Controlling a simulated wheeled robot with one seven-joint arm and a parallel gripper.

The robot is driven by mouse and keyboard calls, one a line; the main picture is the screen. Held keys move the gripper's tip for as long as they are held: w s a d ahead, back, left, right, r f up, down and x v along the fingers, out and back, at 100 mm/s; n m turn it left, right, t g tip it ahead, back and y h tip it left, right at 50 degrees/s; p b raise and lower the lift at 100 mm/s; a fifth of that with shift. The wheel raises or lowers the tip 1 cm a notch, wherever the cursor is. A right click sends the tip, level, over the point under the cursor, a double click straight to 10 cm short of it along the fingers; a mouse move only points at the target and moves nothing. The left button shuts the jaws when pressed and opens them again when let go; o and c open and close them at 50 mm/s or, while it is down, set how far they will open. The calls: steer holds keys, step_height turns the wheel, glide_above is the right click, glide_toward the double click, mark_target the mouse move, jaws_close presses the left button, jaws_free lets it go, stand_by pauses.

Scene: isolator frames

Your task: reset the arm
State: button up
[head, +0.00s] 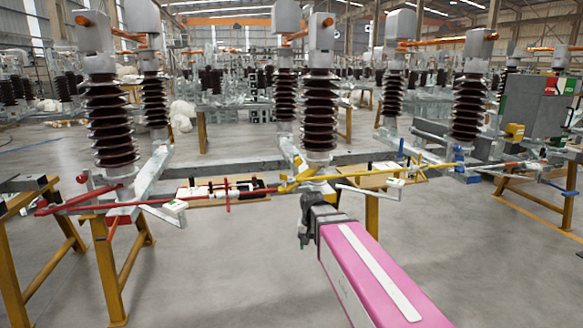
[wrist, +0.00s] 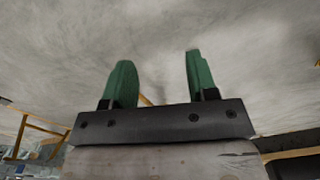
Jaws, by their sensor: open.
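My gripper (wrist: 156,80) shows in the wrist view with two green fingers apart and nothing between them.
Brown ribbed insulators (head: 320,110) stand in a row on the isolator frame. A red rod (head: 80,202) runs along the left and a blue part (head: 459,160) sits to the right. Yellow trestles (head: 105,270) stand at the left. Grey floor (head: 210,280) is free in front.

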steer(key=s+d+f, duration=0.9)
steer(key=d+f, duration=0.2)
steer(key=d, duration=0.1)
steer(key=shift+f+n, duration=0.35)
steer(key=shift+n, duration=0.05)
